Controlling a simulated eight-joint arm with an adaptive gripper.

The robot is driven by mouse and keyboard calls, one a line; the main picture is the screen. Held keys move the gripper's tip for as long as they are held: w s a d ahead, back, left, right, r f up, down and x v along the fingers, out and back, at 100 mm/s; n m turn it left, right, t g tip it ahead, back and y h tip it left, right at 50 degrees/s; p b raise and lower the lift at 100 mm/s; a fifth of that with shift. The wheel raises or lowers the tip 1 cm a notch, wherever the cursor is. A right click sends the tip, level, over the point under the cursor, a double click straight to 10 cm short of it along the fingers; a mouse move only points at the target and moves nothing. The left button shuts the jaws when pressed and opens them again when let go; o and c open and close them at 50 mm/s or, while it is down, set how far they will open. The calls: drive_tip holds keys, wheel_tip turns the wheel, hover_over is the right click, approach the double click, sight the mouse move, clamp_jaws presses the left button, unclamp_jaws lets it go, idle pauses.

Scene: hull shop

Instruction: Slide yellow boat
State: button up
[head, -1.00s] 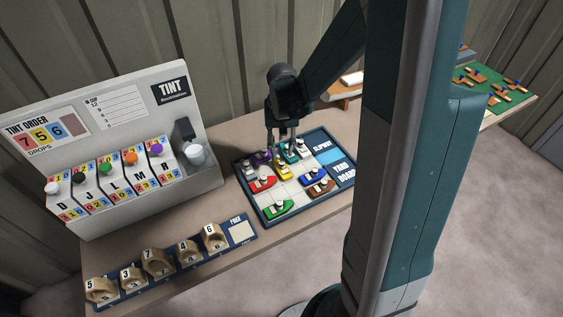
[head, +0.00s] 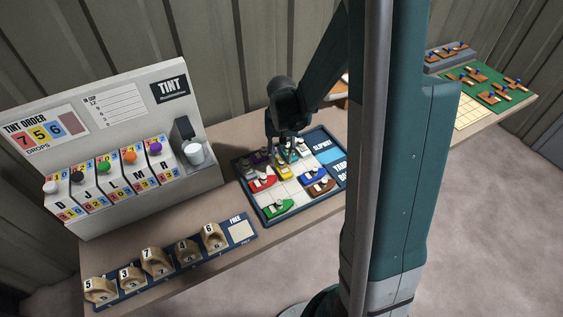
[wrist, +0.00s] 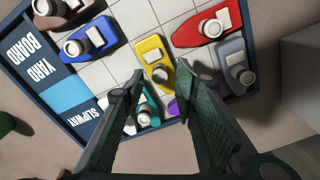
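The yellow boat (wrist: 151,50) lies on the pale grid of the yard board (wrist: 38,70), with a round funnel on its deck. In the head view the yellow boat (head: 285,173) is near the middle of the board, partly hidden by my gripper (head: 285,153). In the wrist view my gripper (wrist: 161,74) is open, its fingertips apart on either side of the yellow boat's funnel. I see a gap between the funnel and each finger. The blue slipway strip (wrist: 68,97) is on the board's edge.
Around the yellow boat lie a red boat (wrist: 203,28), a grey boat (wrist: 235,65), a blue boat (wrist: 90,38), a brown boat (wrist: 62,10), a teal boat (wrist: 148,106) and a purple boat (wrist: 178,104). A green boat (head: 278,208) lies near the board's front corner. Bare grid squares lie between them.

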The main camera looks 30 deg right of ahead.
sight(282, 161)
drive_tip(key=shift+f, duration=1.5)
clamp_jaws()
